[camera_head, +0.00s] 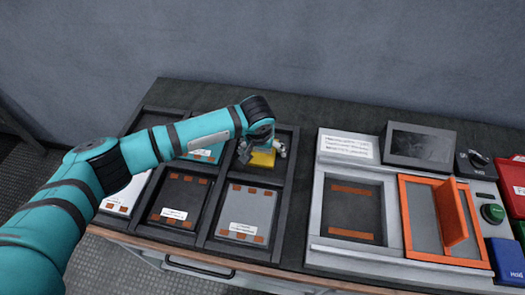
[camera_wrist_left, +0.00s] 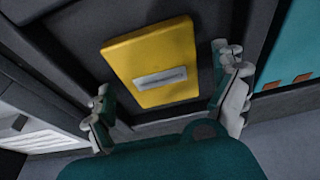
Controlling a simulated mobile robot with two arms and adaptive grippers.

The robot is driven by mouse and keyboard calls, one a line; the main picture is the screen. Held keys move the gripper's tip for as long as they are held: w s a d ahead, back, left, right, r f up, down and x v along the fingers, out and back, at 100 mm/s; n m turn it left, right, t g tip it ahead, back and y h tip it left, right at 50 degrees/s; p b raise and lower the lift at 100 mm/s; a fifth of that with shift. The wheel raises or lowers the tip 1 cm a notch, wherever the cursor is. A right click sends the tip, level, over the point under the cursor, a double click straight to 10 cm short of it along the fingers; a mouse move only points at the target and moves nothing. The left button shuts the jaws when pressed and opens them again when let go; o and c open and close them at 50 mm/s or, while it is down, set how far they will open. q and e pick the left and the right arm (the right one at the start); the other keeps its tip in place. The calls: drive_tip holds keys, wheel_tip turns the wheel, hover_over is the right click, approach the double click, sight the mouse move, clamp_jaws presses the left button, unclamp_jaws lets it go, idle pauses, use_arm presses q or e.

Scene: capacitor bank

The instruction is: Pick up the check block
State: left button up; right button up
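The check block appears to be the yellow block (camera_head: 262,158), lying in the back right compartment of the dark tray (camera_head: 292,185). In the left wrist view the yellow block (camera_wrist_left: 155,62) shows a pale label on its face. My left gripper (camera_head: 262,150) is over this compartment. In the left wrist view its two fingers (camera_wrist_left: 170,95) are spread wide, one on each side of the block's near end, with gaps between fingers and block. Nothing is held. Part of the block is hidden behind the gripper in the head view. My right gripper is not in view.
Other compartments hold a teal plate (camera_head: 205,154), a dark plate (camera_head: 178,200) and a grey plate (camera_head: 248,213). Raised dividers surround the block's compartment. To the right stands a grey test station (camera_head: 320,225) with an orange-framed flap (camera_head: 454,215) standing up.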

use_arm(q)
drive_tip(key=c, duration=1.4)
drive_tip(key=shift+o, duration=0.2)
drive_tip(key=shift+r, duration=0.2)
